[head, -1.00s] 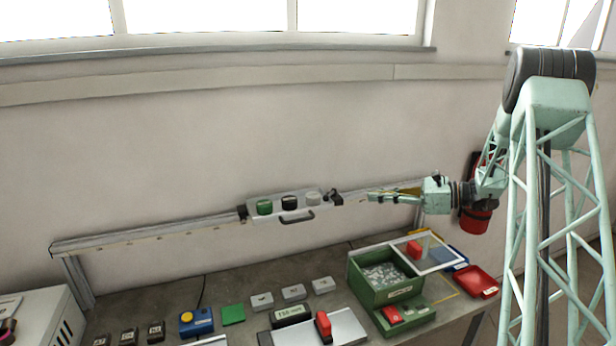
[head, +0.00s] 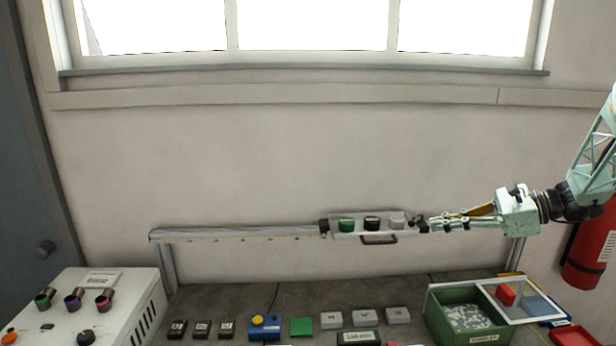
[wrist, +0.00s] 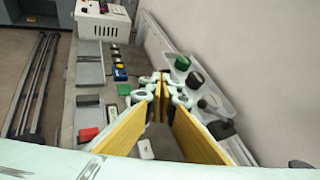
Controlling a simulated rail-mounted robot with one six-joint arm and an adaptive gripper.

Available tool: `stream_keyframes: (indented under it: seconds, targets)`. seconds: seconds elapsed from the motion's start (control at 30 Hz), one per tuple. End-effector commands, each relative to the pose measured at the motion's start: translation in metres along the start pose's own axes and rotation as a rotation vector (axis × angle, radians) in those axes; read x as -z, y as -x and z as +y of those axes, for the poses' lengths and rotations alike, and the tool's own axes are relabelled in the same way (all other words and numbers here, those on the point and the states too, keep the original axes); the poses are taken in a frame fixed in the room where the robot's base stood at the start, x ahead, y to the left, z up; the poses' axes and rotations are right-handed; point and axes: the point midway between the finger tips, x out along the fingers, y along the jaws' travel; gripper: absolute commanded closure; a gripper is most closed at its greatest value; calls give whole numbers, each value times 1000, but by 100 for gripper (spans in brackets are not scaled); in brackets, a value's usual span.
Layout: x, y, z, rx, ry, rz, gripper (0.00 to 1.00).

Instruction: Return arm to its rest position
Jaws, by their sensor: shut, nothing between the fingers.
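My gripper (head: 432,223) is at the right of the head view, pointing left, with its fingertips beside the right end of the rail-mounted carriage (head: 372,236). The carriage carries a green, a black and a pale knob and has a dark handle below. From the head view I cannot tell whether the fingertips touch it. In the wrist view my gripper (wrist: 161,84) shows its yellow finger pads converging to closed tips, with nothing between them. The carriage (wrist: 215,98) lies to the right of the fingers there.
A metal rail (head: 240,233) runs along the wall above the bench. A green bin (head: 440,314) of small parts stands at the bench's right. A control box (head: 100,312) stands at the left. A red fire extinguisher (head: 592,250) hangs near my arm. The wall above the rail is clear.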

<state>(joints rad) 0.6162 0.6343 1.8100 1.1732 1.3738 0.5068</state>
Motion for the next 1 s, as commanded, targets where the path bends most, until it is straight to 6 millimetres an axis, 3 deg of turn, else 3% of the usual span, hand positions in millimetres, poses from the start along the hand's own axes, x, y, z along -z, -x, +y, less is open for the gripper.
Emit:
stream_keyframes:
  seconds: [0.4, 1.0]
  targets:
    - [-51, -25, 70, -130, 178, 112, 100]
    - [-100, -40, 176, -306, 449, 263, 100]
